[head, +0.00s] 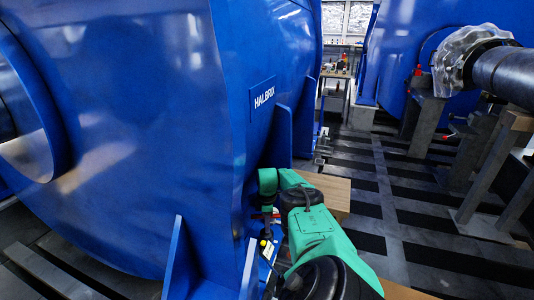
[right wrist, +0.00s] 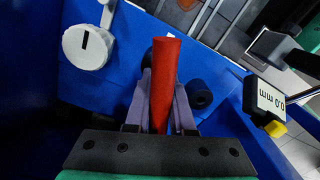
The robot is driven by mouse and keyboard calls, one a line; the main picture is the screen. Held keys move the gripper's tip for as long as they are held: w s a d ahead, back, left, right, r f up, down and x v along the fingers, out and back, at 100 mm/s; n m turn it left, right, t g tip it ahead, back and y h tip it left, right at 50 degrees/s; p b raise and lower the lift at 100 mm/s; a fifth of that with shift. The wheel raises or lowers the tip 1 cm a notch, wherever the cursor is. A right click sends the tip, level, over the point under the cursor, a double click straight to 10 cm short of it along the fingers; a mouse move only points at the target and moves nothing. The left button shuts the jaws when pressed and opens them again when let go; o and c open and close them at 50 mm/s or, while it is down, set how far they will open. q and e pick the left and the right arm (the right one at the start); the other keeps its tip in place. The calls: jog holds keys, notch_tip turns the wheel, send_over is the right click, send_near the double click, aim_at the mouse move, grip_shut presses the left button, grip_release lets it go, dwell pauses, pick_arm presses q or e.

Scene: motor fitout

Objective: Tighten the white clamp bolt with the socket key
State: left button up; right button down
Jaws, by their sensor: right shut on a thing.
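In the right wrist view my right gripper (right wrist: 163,85) is shut on a red rod-like handle, which I take to be the socket key (right wrist: 165,60). Its far end and any socket are hidden. A white round piece with a black slot mark, likely the white clamp bolt (right wrist: 88,48), sits to the upper left on a blue surface, apart from the red handle. In the head view my green right arm reaches down beside the blue motor housing (head: 150,120); its fingers and the key cannot be made out there. My left gripper is not in view.
A dark cylinder (right wrist: 200,94) is close to the right finger. Blue ribs (head: 178,260) stick out of the housing. Slatted floor (head: 400,215) lies open to the right.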

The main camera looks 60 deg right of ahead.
jog(key=shift+n, duration=0.3)
notch_tip(320, 180, up, 8)
jog(key=p, duration=0.7)
jog(key=shift+f, duration=0.15)
jog(key=shift+f, duration=0.1)
dwell(0.4)
